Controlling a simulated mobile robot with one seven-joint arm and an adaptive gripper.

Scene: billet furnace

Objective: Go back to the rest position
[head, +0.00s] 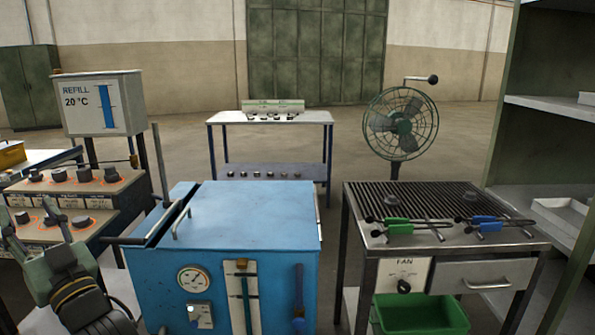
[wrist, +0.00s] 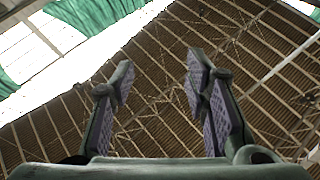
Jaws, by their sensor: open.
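My gripper (wrist: 158,85) is open and empty in the wrist view, its two padded fingers apart and pointing up toward the corrugated roof. Nothing is held between the fingers.
A blue furnace (head: 255,215) with a gauge stands in the middle. To its right is a grated table (head: 440,258) with green-handled tongs (head: 405,225) and blue-handled tongs (head: 490,225), a fan (head: 400,123) behind. A knob panel (head: 110,190) is left, a shelf (head: 555,105) right.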

